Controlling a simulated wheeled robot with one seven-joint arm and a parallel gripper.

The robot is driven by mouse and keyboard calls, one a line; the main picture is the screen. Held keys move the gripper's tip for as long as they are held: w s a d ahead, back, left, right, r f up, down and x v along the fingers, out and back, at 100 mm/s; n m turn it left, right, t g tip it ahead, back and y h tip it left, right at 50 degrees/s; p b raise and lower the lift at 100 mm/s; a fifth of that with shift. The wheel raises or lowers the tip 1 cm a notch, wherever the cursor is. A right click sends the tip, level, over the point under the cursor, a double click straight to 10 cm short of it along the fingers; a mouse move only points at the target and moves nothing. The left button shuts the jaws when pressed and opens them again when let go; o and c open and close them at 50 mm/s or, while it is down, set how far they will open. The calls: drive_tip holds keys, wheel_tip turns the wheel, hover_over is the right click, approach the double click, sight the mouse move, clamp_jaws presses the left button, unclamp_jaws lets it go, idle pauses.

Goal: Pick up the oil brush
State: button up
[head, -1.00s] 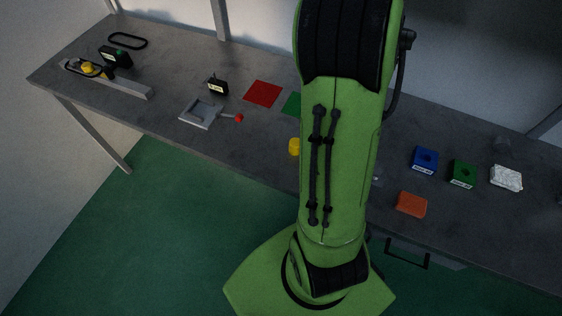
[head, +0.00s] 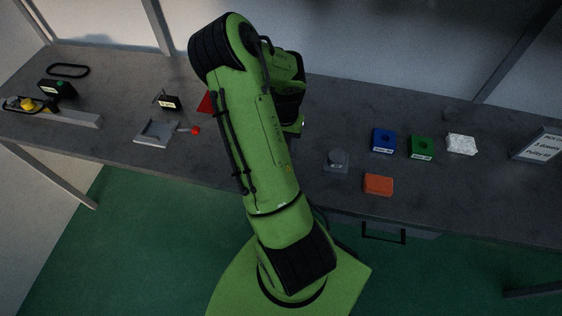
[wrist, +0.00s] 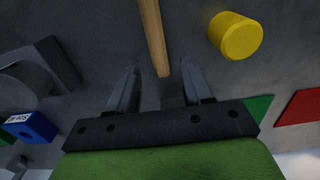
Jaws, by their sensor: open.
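A light wooden rod (wrist: 153,36), which looks like the handle of the oil brush, runs down from the top edge of the wrist view. Its near end shows between the fingertips of my gripper (wrist: 161,82). The fingers are spread, one on each side, with a gap to the rod. I cannot tell the height between rod and fingers. In the head view my arm hides both the rod and my gripper.
A yellow cylinder (wrist: 236,37) stands close to the right of the rod. A grey round-topped fixture (head: 337,160) and a blue block (head: 383,140) are to the right of my arm in the head view. An orange block (head: 379,184) lies near the front edge.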

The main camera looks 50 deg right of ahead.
wheel_tip(320, 180, down, 2)
drive_tip(key=shift+w+f, duration=0.1)
drive_tip(key=shift+f, duration=0.05)
clamp_jaws()
wheel_tip(320, 180, up, 10)
drive_tip(key=shift+p, duration=0.45)
